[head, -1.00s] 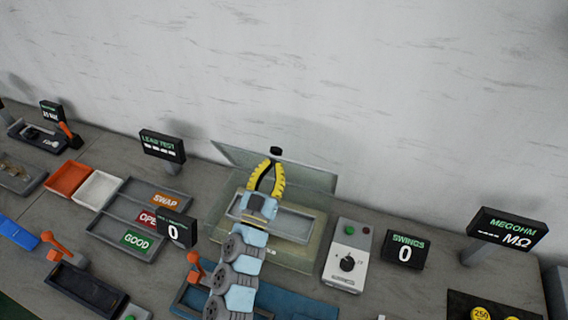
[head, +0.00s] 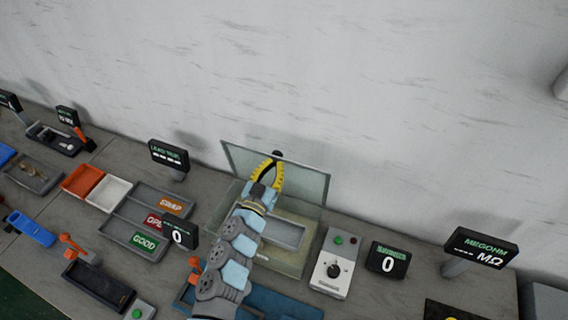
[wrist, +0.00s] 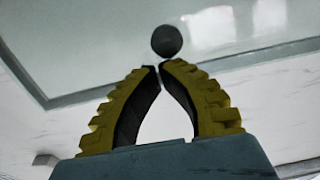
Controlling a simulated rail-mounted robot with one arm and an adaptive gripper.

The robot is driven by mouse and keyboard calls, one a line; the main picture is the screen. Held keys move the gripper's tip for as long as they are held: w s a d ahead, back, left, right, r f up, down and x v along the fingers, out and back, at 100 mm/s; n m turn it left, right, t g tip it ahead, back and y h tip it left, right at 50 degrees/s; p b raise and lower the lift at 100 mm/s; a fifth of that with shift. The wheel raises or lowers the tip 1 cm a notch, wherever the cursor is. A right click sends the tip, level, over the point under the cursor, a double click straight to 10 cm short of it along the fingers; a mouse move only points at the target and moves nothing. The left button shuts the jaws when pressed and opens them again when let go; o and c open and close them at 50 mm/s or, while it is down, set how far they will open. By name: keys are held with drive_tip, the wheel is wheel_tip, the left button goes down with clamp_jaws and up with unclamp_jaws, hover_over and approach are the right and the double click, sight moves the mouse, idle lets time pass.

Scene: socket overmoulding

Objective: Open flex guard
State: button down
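The flex guard (head: 300,178) is a clear, grey-edged panel at the back of a pale box-like station. It stands raised on its rear side, above the open station. A dark round knob (head: 277,155) sits at its upper edge; the knob also shows in the wrist view (wrist: 167,41). My gripper (head: 275,163) has yellow ribbed fingers with dark inner faces. In the wrist view its fingertips (wrist: 160,67) nearly meet just below the knob, with nothing visible between them. Whether the tips touch the knob or the panel I cannot tell.
A grey control box (head: 331,268) with buttons and a dial stands right of the station, beside the swings display (head: 388,261). Sorting trays (head: 130,236) and a small display (head: 180,235) stand left. The wall (head: 400,110) rises behind.

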idle(0.4)
drive_tip(key=v, duration=1.4)
drive_tip(key=shift+f+p, duration=0.15)
drive_tip(key=shift+p, duration=0.3)
